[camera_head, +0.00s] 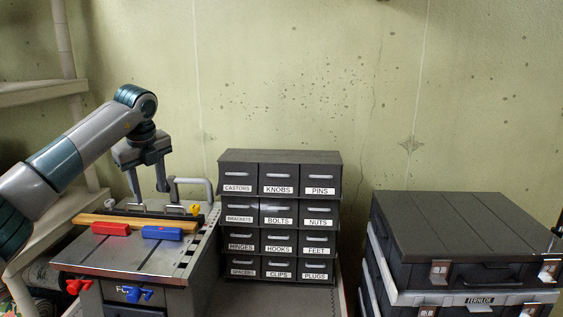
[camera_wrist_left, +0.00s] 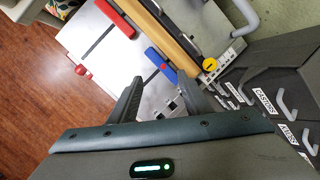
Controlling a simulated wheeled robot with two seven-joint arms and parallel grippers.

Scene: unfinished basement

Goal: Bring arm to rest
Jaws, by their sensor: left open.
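My left arm comes in from the left, and its gripper (camera_head: 151,198) hangs fingers-down above the grey work table (camera_head: 130,258), in front of the wall. In the left wrist view the two fingers of my left gripper (camera_wrist_left: 160,80) are apart, with nothing between them. A red block (camera_head: 111,229) and a blue block (camera_head: 162,232) lie on the table along a wooden strip (camera_head: 125,220). The blue block also shows just beyond the fingers in the left wrist view (camera_wrist_left: 159,64). My right gripper is not in view.
A dark drawer cabinet (camera_head: 280,157) with labelled drawers stands right of the table. Black cases (camera_head: 470,230) are stacked at the far right. A grey curved handle (camera_head: 207,183) rises close to the gripper. White shelves (camera_head: 40,92) stand at the left. Space above the cabinet is clear.

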